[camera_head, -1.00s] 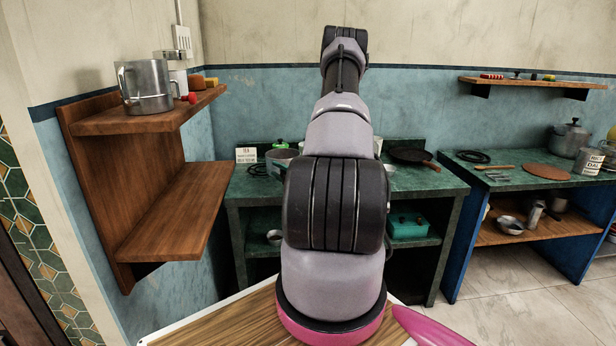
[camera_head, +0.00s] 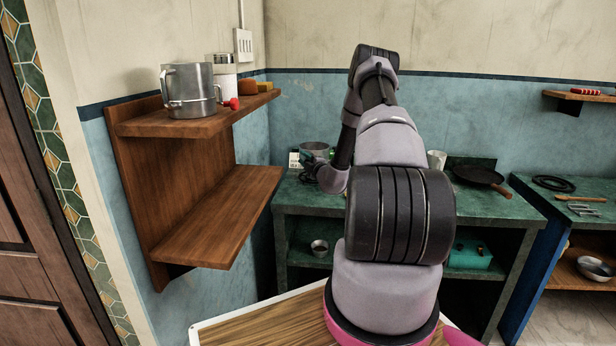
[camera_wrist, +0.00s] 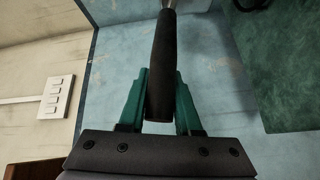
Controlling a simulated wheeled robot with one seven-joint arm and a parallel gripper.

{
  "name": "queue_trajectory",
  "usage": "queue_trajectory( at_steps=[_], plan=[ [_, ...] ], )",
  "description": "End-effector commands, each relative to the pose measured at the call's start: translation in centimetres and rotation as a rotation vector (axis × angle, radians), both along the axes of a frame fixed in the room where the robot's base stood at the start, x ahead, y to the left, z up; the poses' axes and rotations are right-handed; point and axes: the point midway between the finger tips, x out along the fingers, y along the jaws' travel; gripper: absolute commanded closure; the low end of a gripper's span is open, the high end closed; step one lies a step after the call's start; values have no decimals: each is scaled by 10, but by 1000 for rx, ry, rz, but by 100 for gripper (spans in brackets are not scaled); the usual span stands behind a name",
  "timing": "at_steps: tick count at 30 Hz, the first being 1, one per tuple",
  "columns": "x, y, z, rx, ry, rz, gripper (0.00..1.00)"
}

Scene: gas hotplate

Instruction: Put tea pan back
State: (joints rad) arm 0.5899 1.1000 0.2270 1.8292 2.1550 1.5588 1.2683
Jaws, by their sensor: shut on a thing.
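My gripper (camera_wrist: 161,82) is shut on the black handle (camera_wrist: 162,60) of the tea pan in the wrist view. The handle stands between the two green fingers, and a bit of bright metal shows at its far end, at the top edge. The pan's body is cut off there. In the head view my gripper (camera_head: 308,166) is small and dark, over the back left of the green counter, partly hidden by my arm. A grey pot (camera_head: 315,148) shows right by it; I cannot tell whether it is the held pan.
A wooden wall shelf (camera_head: 205,215) stands at the left. Its lower board is bare; its upper board holds a metal mug (camera_head: 190,90), a white canister (camera_head: 224,73) and small items. The green counter (camera_head: 480,205) carries a black frying pan (camera_head: 478,175) at right.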

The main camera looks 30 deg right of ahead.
Motion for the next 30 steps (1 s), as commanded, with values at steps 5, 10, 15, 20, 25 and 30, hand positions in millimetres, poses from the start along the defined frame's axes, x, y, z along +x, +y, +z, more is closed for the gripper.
queue_trajectory(
  at_steps=[5, 10, 15, 20, 25, 30],
  plan=[
    [1, 0, -25, -2, -3, 1, 100],
    [0, 0, -37, -3, -3, 0, 100],
    [0, 0, -61, -1, -1, 1, 100],
    [0, 0, -67, -2, -5, 1, 100],
    [0, 0, -67, -2, -4, 1, 100],
    [-1, 0, -71, -1, -1, 1, 38]
  ],
)
